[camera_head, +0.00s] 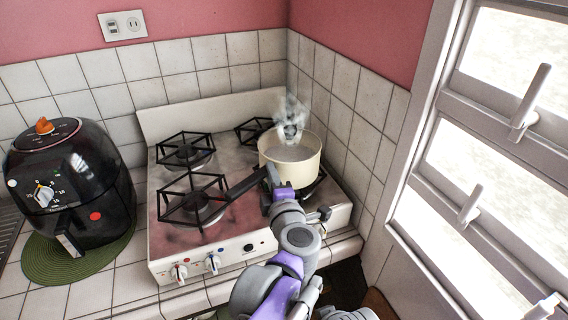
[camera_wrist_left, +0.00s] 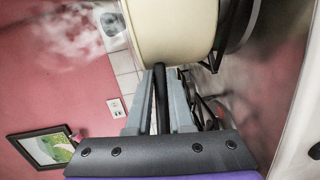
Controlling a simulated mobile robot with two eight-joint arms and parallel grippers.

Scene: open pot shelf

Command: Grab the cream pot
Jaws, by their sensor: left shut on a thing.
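The cream pot (camera_head: 290,171) sits over the front right burner of the stove, with pale steam (camera_head: 291,112) rising above it. Its dark handle (camera_head: 245,184) points to the left and toward the front. My left gripper (camera_head: 270,184) is at the handle, close to the pot's wall. In the left wrist view the cream pot (camera_wrist_left: 168,30) fills the top, and the dark handle runs between the two grey fingers of my left gripper (camera_wrist_left: 160,95), which are shut on it. I cannot tell whether the pot rests on the grate. My right gripper is not in view.
The stove (camera_head: 230,246) has several black grates; the left ones (camera_head: 186,150) are bare. A black air fryer (camera_head: 80,175) stands on a green mat (camera_head: 42,262) at the left. A tiled wall and a window (camera_head: 480,160) close in on the right.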

